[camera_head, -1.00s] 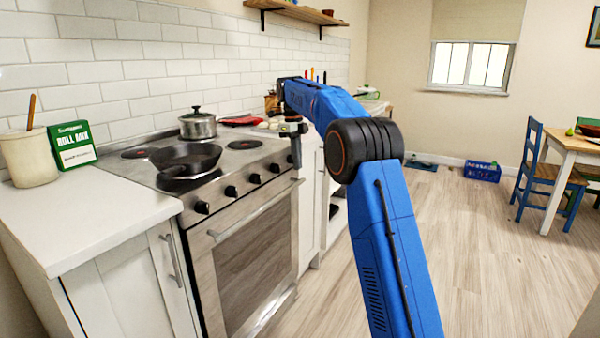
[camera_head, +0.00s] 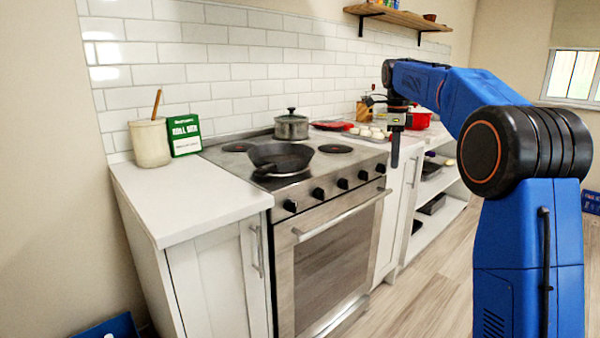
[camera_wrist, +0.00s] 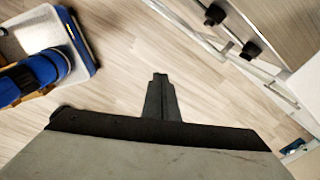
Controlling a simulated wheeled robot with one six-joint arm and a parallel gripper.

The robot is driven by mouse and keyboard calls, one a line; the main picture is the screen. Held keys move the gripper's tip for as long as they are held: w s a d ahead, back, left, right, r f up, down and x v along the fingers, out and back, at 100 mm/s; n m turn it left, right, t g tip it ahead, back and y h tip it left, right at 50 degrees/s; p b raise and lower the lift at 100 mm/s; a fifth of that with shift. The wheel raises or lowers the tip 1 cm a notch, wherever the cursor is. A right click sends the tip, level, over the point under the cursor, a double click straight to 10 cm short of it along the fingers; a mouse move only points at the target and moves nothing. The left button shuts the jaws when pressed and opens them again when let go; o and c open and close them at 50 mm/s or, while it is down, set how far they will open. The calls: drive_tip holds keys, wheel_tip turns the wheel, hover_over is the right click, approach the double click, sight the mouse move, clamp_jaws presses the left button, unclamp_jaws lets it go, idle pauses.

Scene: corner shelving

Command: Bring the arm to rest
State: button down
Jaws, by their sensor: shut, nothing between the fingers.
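My blue arm reaches up on the right of the head view and bends over toward the counter. My gripper (camera_head: 395,150) hangs down at its end, in front of the counter to the right of the stove. In the wrist view my gripper (camera_wrist: 160,80) shows as two dark fingers pressed together, pointing out over the wood floor (camera_wrist: 150,40). The fingers are shut with nothing between them and touch nothing that I can see.
A stove (camera_head: 320,270) holds a black pan (camera_head: 280,157) and a lidded pot (camera_head: 291,126). A white crock (camera_head: 150,143) and a green box (camera_head: 184,134) stand on the left counter (camera_head: 185,200). A red pot (camera_head: 421,120) stands behind my gripper.

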drive_tip(key=s+f+n+t, duration=0.2)
drive_tip(key=s+n, duration=0.9)
drive_tip(key=s, duration=1.4)
drive_tip(key=s+f+n+t, duration=0.1)
drive_tip(key=s+f+n, duration=0.4)
drive_tip(key=s+f, duration=0.4)
drive_tip(key=s+a+f+n+t, duration=0.1)
drive_tip(key=s+f+n, duration=0.5)
drive_tip(key=s, duration=0.9)
wheel_tip(320, 180, down, 4)
drive_tip(key=shift+a+r+n+t+y, duration=0.2)
drive_tip(key=shift+r+n+t+y, duration=0.05)
drive_tip(key=shift+n+t+y, duration=0.05)
